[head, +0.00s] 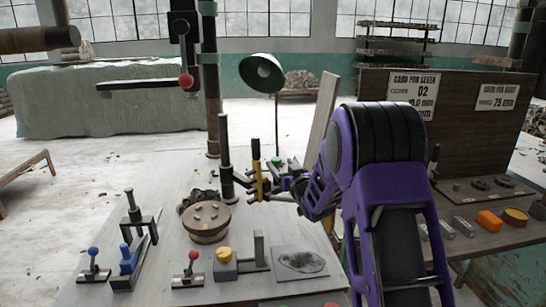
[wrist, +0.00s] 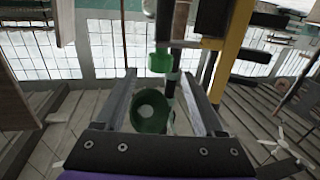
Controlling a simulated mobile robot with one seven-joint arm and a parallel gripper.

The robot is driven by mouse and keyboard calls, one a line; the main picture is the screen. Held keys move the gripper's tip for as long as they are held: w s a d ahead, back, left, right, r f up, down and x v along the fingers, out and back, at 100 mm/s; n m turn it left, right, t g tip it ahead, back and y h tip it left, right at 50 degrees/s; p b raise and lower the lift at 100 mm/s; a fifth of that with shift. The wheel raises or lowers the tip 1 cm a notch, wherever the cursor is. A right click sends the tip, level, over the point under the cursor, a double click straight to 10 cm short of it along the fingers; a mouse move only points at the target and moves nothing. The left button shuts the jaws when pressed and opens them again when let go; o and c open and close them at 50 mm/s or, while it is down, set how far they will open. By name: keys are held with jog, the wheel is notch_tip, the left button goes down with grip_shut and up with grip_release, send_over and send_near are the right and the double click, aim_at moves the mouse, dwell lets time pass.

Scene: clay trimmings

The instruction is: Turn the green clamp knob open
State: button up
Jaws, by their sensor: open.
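The green clamp knob (wrist: 160,61) shows in the wrist view just past my fingertips, near the middle between them. It sits by a dark post and a yellow upright bar (wrist: 228,68). My gripper (wrist: 159,76) is open with nothing between its fingertips. I see no contact with the knob. In the head view my gripper (head: 262,186) is beside the yellow bar (head: 257,172) and the black post (head: 226,158). Small green spots show above the gripper there, but I cannot tell whether they are the knob.
A green lamp (head: 262,73) stands behind; its shade (wrist: 150,111) shows between my fingers in the wrist view. A round wooden turntable (head: 206,222), a blue clamp (head: 129,260), a red-knobbed lever (head: 188,270) and a yellow-topped block (head: 224,264) stand on the bench. A brown board stands at right.

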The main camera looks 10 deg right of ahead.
jog(key=x, duration=0.7)
jog(key=shift+w, duration=0.35)
grip_shut()
